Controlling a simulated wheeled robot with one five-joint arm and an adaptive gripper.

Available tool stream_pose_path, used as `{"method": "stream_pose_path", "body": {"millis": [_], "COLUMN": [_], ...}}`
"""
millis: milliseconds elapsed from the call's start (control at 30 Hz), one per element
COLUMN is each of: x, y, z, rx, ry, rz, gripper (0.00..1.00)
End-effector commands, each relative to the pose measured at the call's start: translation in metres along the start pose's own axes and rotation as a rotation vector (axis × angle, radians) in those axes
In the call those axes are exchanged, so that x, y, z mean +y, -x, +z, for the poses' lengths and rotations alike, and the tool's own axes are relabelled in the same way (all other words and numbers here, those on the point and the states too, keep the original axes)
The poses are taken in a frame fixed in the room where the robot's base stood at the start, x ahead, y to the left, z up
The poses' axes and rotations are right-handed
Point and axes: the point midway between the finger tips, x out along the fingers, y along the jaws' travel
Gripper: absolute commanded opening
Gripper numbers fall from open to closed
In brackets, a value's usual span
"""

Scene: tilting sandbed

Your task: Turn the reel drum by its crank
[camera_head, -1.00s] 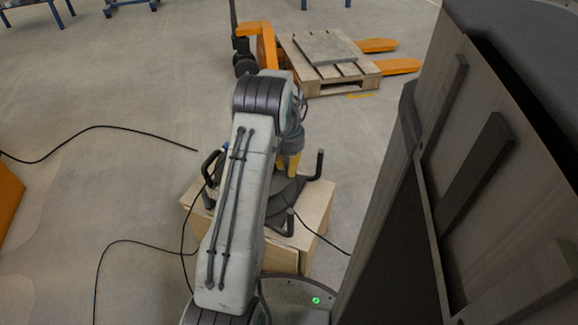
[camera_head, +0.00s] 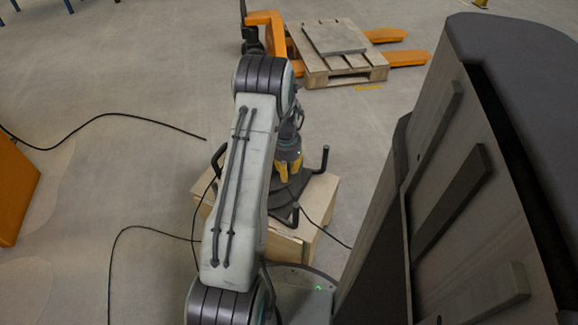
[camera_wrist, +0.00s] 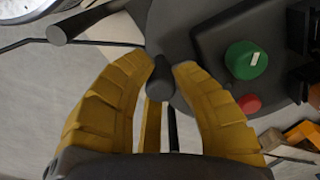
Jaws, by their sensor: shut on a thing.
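The reel drum (camera_head: 317,190) is a dark grey disc with upright black handles, on a pale wooden box in the head view. My gripper (camera_head: 288,172), with yellow fingers, reaches down over the drum and partly hides it. In the wrist view my gripper (camera_wrist: 160,70) is shut on a dark round-ended crank handle (camera_wrist: 160,84), which stands between its two fingers. The dark disc (camera_wrist: 205,35) lies beyond the fingers. My arm hides the drum's left part in the head view.
A green button (camera_wrist: 245,60) and a red button (camera_wrist: 249,104) show right of the fingers. A tall wood-panelled unit (camera_head: 450,190) stands close on the right. Black cables (camera_head: 120,117) lie on the floor. An orange pallet truck with a wooden pallet (camera_head: 340,70) stands behind.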

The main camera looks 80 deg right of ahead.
Motion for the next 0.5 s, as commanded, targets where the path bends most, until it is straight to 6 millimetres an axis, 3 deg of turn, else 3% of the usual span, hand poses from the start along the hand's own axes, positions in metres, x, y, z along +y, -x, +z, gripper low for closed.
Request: {"method": "stream_pose_path", "body": {"millis": [200, 233, 500], "x": [0.0008, 0.0009, 0.0005], "y": [-0.0025, -0.0026, -0.0014], "z": [0.0014, 0.0014, 0.0005], "rx": [-0.005, -0.005, -0.002], "ry": [0.001, 0.001, 0.002], "rz": [0.003, 0.003, 0.001], "gripper": [0.0, 0.25, 0.49]}}
